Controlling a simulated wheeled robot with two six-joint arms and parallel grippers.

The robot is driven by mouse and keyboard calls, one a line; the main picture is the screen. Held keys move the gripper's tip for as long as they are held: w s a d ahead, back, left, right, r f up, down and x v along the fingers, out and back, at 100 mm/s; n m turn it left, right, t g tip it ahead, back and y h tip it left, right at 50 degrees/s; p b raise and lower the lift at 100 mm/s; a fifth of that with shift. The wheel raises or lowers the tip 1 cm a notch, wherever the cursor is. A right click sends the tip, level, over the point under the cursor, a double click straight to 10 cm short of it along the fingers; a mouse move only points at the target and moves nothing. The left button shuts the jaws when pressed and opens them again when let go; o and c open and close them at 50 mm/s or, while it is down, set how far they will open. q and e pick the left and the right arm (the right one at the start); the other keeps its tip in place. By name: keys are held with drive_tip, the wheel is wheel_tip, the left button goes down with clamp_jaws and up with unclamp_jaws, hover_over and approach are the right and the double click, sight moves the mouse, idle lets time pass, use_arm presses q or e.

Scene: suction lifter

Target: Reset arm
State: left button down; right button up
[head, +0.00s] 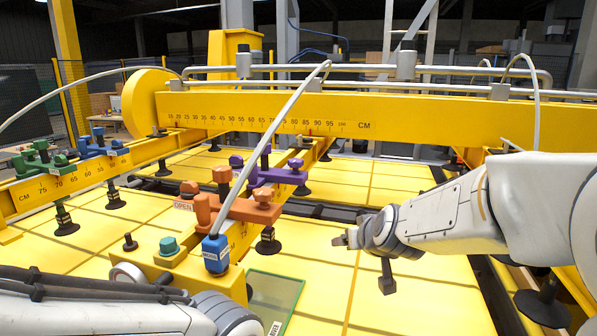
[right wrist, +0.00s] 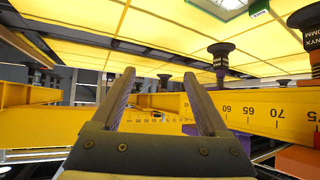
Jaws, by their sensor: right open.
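My right arm reaches in from the right in the head view. Its gripper (head: 345,239) is above the yellow panels, right of the orange clamp, and touches nothing there. In the right wrist view its two fingers (right wrist: 163,90) stand apart with nothing between them. My left arm lies along the bottom left of the head view, and its gripper is not visible. The yellow suction lifter has a long ruled beam (head: 400,118) across the back. An orange clamp (head: 238,207) marked OPEN, a purple clamp (head: 272,175) and a blue block (head: 215,253) sit between my arms.
Green (head: 38,160) and blue (head: 98,146) clamps sit on the left ruled bar. Black suction cups hang under the bars. A teal knob (head: 168,246) and a green-edged clear plate (head: 275,298) are near the front. The yellow panels (head: 400,300) are clear below my right gripper.

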drive_tip(key=s+d+f+m+g+h, duration=0.1)
drive_tip(key=s+d+f+g, duration=0.25)
drive_tip(key=s+f, duration=0.5)
drive_tip(key=s+d+f+g, duration=0.2)
drive_tip(key=s+f+g, duration=0.2)
drive_tip(key=s+f, duration=0.45)
drive_tip(key=s+a+r+n+g, duration=0.1)
drive_tip(key=s+a+r+n, duration=0.2)
drive_tip(key=s+a, duration=0.3)
drive_tip(key=s+a+r+n+g, duration=0.2)
drive_tip(key=s+a+r+n, duration=0.1)
drive_tip(key=s+a, duration=0.4)
drive_tip(key=s+n, duration=0.1)
drive_tip(key=s, duration=0.2)
drive_tip(key=shift+a+r+y, duration=0.2)
drive_tip(key=shift+r+y, duration=0.2)
